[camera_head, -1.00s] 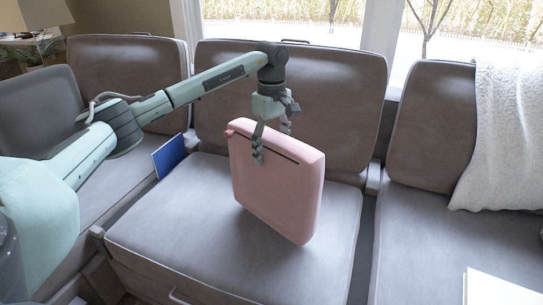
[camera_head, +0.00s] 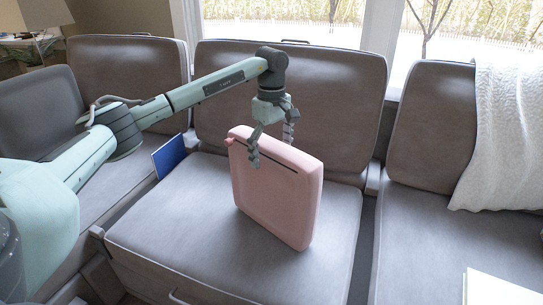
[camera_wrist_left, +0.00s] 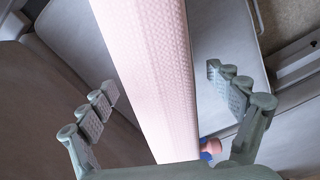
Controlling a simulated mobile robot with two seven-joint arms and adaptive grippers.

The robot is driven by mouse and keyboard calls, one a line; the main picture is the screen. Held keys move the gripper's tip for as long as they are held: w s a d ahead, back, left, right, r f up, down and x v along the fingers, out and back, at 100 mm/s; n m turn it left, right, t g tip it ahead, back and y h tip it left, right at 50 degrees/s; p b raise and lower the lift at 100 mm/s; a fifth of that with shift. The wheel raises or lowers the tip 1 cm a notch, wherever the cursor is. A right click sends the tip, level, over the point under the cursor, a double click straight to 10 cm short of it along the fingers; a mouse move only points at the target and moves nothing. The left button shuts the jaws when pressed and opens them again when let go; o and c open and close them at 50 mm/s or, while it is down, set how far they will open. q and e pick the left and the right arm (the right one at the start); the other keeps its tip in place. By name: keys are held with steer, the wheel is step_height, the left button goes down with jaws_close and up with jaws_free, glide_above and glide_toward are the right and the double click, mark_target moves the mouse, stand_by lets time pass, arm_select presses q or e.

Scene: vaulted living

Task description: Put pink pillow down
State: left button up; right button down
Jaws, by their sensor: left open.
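The pink pillow (camera_head: 275,190) stands upright on edge, slightly tilted, on the middle grey seat cushion (camera_head: 180,235). A dark line runs along its front near the top. My left gripper (camera_head: 271,148) is open above the pillow, one finger in front of its top edge and the other behind. In the left wrist view, the pillow (camera_wrist_left: 150,75) runs between the spread fingers of the left gripper (camera_wrist_left: 160,82), with gaps on both sides. No finger visibly grips it. My right gripper is not in view.
A blue book-like object (camera_head: 169,156) leans between the left and middle seats. A white blanket (camera_head: 505,135) hangs over the right backrest (camera_head: 430,130). A white flat object (camera_head: 490,290) lies at the lower right. The middle seat's front left is clear.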

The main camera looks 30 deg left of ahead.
arm_select(q)
step_height(320, 180, up, 10)
steer(key=shift+r, duration=0.45)
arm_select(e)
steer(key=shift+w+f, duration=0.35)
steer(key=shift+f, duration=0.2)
